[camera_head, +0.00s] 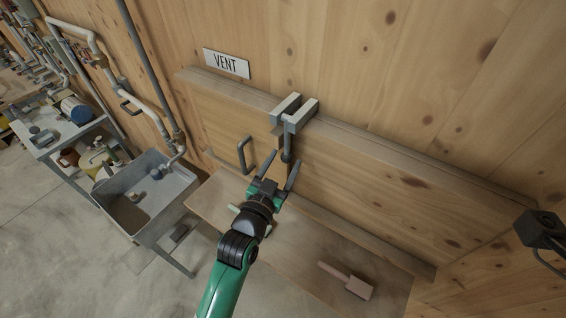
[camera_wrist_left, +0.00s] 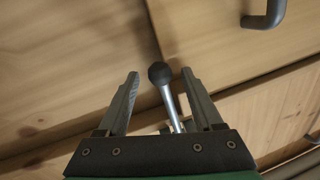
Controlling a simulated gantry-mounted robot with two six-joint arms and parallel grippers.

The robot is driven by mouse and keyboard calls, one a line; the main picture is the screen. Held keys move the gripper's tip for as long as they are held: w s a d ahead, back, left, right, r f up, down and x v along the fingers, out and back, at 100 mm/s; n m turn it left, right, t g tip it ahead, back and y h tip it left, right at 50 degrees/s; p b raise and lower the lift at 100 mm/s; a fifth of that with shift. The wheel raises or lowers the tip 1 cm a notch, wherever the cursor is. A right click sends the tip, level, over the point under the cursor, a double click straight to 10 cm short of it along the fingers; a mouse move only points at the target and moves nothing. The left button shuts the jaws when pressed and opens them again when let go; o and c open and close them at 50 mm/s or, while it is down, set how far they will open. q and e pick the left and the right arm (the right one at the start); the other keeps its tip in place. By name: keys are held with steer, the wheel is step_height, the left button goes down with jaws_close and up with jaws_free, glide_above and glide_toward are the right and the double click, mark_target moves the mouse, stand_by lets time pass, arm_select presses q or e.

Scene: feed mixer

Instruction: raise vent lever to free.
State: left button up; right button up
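The vent lever (camera_head: 287,146) is a thin metal rod that hangs down from a grey bracket (camera_head: 294,113) on the wooden vent panel. In the left wrist view the lever (camera_wrist_left: 170,105) ends in a round dark knob (camera_wrist_left: 159,72). My left gripper (camera_head: 283,160) is open below the bracket, and its fingers point up at the panel. In the left wrist view the knob and rod lie between the two spread fingers (camera_wrist_left: 160,76), with a gap on each side; the rod is nearer the right finger. My right gripper does not show.
A "VENT" sign (camera_head: 226,63) is on the wall above. A dark handle (camera_head: 243,155) stands out from the panel left of the gripper. A wooden block with a handle (camera_head: 346,280) lies on the shelf below. A metal sink (camera_head: 150,190) stands left; a black fitting (camera_head: 541,229) is far right.

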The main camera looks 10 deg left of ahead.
arm_select(q)
jaws_close()
stand_by(1.2)
